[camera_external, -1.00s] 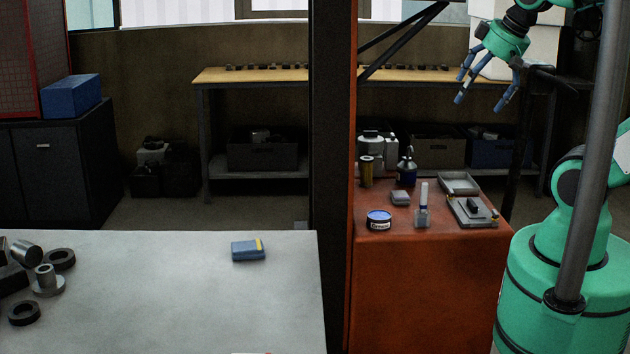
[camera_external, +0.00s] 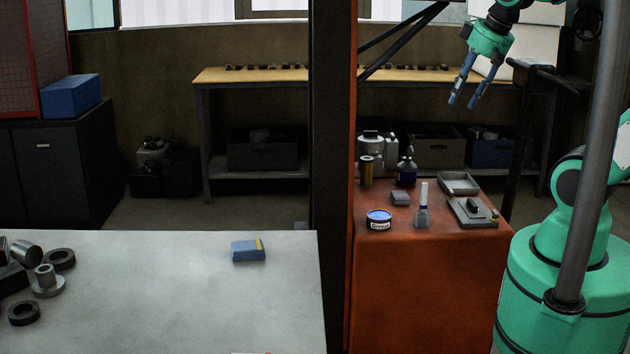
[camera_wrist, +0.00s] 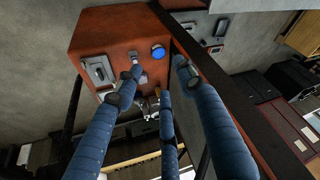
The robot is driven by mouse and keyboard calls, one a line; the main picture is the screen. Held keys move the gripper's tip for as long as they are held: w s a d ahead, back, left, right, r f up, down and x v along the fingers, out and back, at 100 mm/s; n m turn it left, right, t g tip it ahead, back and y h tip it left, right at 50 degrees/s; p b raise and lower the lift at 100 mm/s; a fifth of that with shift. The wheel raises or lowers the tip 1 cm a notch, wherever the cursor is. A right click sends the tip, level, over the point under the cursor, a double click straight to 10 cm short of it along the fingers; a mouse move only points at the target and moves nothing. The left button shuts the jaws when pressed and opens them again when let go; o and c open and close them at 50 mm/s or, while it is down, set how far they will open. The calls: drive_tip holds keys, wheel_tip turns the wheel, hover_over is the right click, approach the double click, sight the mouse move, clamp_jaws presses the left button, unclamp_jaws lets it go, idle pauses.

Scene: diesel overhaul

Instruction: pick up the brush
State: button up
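The brush (camera_external: 423,208), with a pale upright handle and a blue-grey lower part, is on the orange-red cabinet top (camera_external: 385,243), between a blue-lidded tin and a grey tray. I cannot tell whether it stands in a holder. My gripper (camera_external: 463,103) is in the air above and behind the cabinet's right part, fingers pointing down and left, apart from the brush. In the wrist view my gripper (camera_wrist: 160,74) shows blue fingers spread with nothing between them. The brush there appears partly hidden by the left fingertip.
A dark post (camera_external: 333,180) borders the cabinet's left.

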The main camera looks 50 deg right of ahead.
drive_tip(key=w+d+f+m+g, duration=0.2)
drive_tip(key=w+d+f, duration=0.3)
drive_tip(key=w, duration=0.4)
drive_tip(key=m+g+y, duration=0.1)
drive_tip(key=m+g, duration=0.3)
drive_tip(key=m, duration=0.2)
hover_over(425, 183)
drive_tip(key=f, duration=2.5)
drive_tip(key=shift+w+f, duration=0.15)
drive_tip(key=shift+w, duration=0.05)
drive_tip(key=shift+d+f, duration=0.25)
drive_tip(key=shift+f, duration=0.25)
drive_tip(key=shift+f, duration=0.1)
drive_tip(key=shift+s+a+f+b, duration=0.15)
drive_tip(key=shift+f+b, duration=0.2)
drive_tip(key=shift+f, duration=0.85)
drive_tip(key=shift+s+a+f+b, duration=0.1)
drive_tip(key=shift+f+b, duration=0.25)
drive_tip(key=shift+f, duration=0.8)
